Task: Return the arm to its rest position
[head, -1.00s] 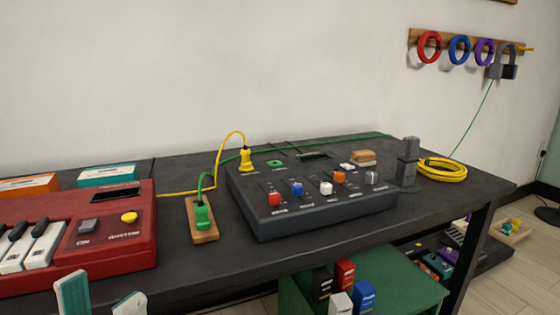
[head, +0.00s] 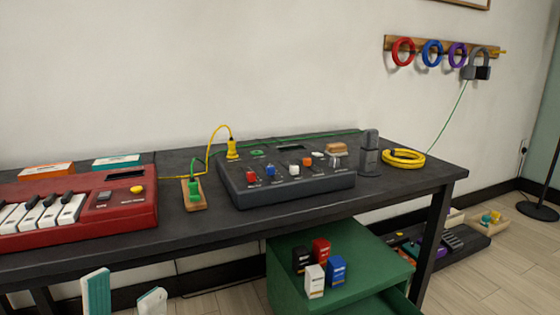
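My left gripper (head: 124,296) shows at the bottom left of the head view, in front of the table's front edge and below the red keyboard. Its two pale fingertips with teal pads stand apart with nothing between them, so it is open and empty. The rest of that arm is out of the picture. My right gripper is not in view.
The dark table (head: 330,215) carries a red keyboard (head: 135,212), a mixer (head: 300,193), a wooden block (head: 193,205) with a green plug, and a yellow cable coil (head: 403,158). A green cabinet (head: 285,262) bearing small boxes stands below. Floor at right is partly clear.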

